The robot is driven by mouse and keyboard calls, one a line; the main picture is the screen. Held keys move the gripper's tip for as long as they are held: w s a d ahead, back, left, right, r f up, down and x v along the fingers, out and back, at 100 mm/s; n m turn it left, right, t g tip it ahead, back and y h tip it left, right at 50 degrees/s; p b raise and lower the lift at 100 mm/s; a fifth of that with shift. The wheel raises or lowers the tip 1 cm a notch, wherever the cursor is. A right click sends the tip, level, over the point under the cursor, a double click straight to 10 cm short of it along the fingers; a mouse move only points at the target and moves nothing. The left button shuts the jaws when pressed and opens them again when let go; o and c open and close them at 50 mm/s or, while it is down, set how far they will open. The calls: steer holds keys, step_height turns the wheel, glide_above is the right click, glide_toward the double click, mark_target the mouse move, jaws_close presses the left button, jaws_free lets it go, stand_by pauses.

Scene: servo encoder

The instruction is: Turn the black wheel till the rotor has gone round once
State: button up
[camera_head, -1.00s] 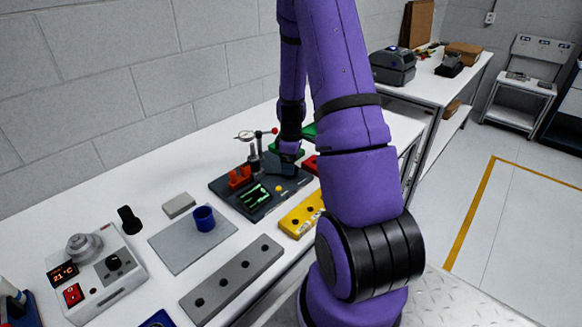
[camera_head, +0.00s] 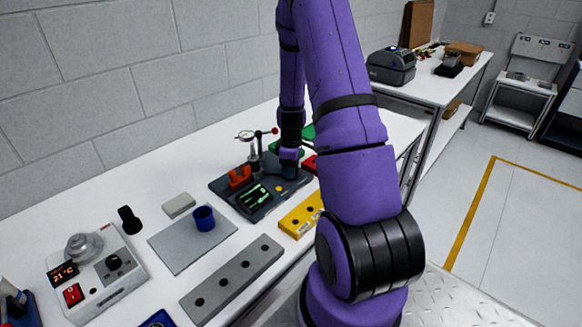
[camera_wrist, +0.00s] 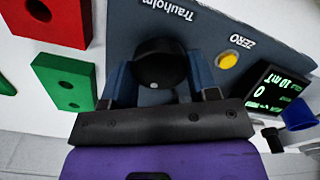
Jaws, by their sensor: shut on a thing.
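The black wheel (camera_wrist: 160,66) sits on the dark grey-blue test unit (camera_wrist: 215,25) in the wrist view, with a small pale dot near its edge. My gripper (camera_wrist: 162,82) is shut on the wheel, one finger on each side. In the head view my gripper (camera_head: 289,168) is over the right part of the unit (camera_head: 224,190), hiding the wheel. The unit carries a green-lit display (camera_head: 256,197), which shows a 0 in the wrist view (camera_wrist: 276,92). A yellow button (camera_wrist: 228,61) marked ZERO sits beside it. I cannot make out the rotor for certain.
An orange-red part (camera_head: 240,178) and a dial gauge on a post (camera_head: 245,135) stand on the unit. A yellow block (camera_head: 302,214), a green block (camera_wrist: 70,82) and a red block (camera_wrist: 62,22) lie close by. A blue cup (camera_head: 204,218) stands on a grey plate.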

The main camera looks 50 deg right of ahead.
steer(key=shift+m, duration=0.3)
steer(key=m, duration=0.4)
steer(key=shift+m, duration=0.3)
steer(key=m, duration=1)
steer(key=shift+d+m, duration=0.1)
steer(key=shift+m, duration=0.3)
steer(key=m, duration=0.5)
steer(key=shift+m, duration=0.3)
steer(key=o, duration=0.9)
